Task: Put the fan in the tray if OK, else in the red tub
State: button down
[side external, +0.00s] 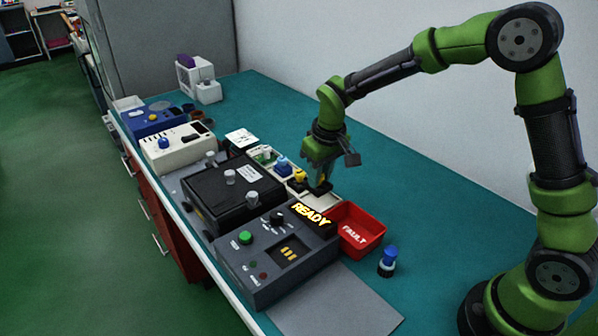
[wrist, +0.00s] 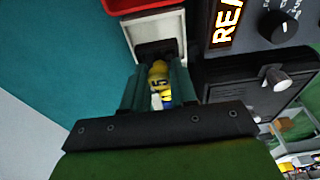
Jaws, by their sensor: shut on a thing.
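My gripper (side external: 319,183) points down at the near end of a row of pale holders, next to the red tub. It is shut on a small dark piece (side external: 322,189), which I take for the fan; the fingers hide much of it. In the wrist view the dark piece (wrist: 156,49) shows at the fingertips (wrist: 157,70), over a white tray (wrist: 149,28). I cannot tell whether it touches the tray. The red tub (side external: 357,230), marked FAULT, stands beside the tray and looks empty. The grey tester (side external: 277,254) shows a lit READY sign (side external: 311,215).
A yellow piece (side external: 300,175) and a blue piece (side external: 283,165) stand in the row close to my gripper. A black lidded box (side external: 232,190) lies beside the row. A blue-topped knob-like piece (side external: 388,260) stands right of the tub.

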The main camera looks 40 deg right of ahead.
aim_at(321, 180)
jog(key=shift+s+f, duration=0.1)
jog(key=shift+f, duration=1.55)
jog(key=shift+f, duration=0.2)
jog(key=c, duration=0.9)
grip_release()
notch_tip(321, 180, up, 12)
jog(key=s, duration=0.2)
jog(key=shift+s+d+r+m+t+y, duration=0.35)
jog(key=shift+s+r+m+t, duration=0.5)
jog(key=shift+s, duration=2.45)
jog(key=shift+s+d+r+m+t+y, duration=0.4)
jog(key=shift+s+r+t, duration=0.8)
jog(key=shift+s, duration=2.05)
jog(key=shift+s+d+r+m+t+y, duration=0.25)
jog(key=shift+s+r+m+t, duration=0.75)
jog(key=shift+s, duration=2.3)
